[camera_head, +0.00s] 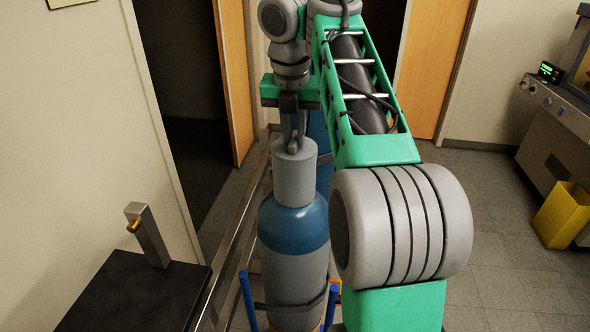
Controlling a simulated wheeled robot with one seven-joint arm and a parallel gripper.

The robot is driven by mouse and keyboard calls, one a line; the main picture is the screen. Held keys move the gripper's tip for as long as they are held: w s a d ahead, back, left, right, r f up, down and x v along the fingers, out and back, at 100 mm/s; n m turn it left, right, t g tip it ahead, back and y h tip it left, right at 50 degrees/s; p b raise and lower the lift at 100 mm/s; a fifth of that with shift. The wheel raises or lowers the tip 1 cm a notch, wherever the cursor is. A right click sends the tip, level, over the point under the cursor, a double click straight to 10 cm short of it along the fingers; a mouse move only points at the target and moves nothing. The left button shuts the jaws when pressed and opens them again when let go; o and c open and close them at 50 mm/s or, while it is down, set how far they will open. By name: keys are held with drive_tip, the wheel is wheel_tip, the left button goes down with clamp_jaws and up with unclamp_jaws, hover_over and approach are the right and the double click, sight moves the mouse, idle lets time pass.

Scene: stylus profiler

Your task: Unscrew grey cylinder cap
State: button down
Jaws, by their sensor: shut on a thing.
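A gas cylinder (293,268) with a blue shoulder and a grey body stands upright in the lower middle. Its grey cylinder cap (295,178) sits upright on top of the blue shoulder. My gripper (293,143) points down from above and is shut on the top of the cap. The fingertips are small in the picture, and the far side of the cap is hidden. My green and grey arm covers much of the area just right of the cylinder.
A second blue cylinder (323,150) shows partly behind the first. A metal rail (238,232) runs along its left. A black-topped bench (130,300) with a grey post stands lower left. A yellow bin (563,215) and a machine (556,120) stand at right. Floor between is clear.

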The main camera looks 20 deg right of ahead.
drive_tip(key=shift+s+d+r+n+y+p, duration=0.1)
drive_tip(key=shift+r+n+y+p, duration=0.05)
drive_tip(key=shift+n+p, duration=0.4)
drive_tip(key=shift+r+n+y+p, duration=0.1)
drive_tip(key=shift+n+y+p, duration=0.05)
drive_tip(key=shift+n+p, duration=1)
drive_tip(key=shift+n, duration=0.5)
drive_tip(key=shift+f+n+y, duration=0.2)
drive_tip(key=shift+n+y, duration=0.1)
drive_tip(key=shift+n, duration=0.5)
drive_tip(key=shift+f+n, duration=0.25)
drive_tip(key=shift+n, duration=0.25)
drive_tip(key=n+p, duration=0.1)
drive_tip(key=n+y+p, duration=0.1)
drive_tip(key=n+p, duration=0.1)
drive_tip(key=shift+d+r, duration=0.15)
drive_tip(key=shift+r, duration=0.25)
drive_tip(key=n, duration=0.1)
drive_tip(key=n+p, duration=0.1)
drive_tip(key=n, duration=0.1)
drive_tip(key=shift+f, duration=0.25)
drive_tip(key=shift+f+n+y, duration=0.2)
drive_tip(key=shift+n+y, duration=0.1)
drive_tip(key=shift+n, duration=0.1)
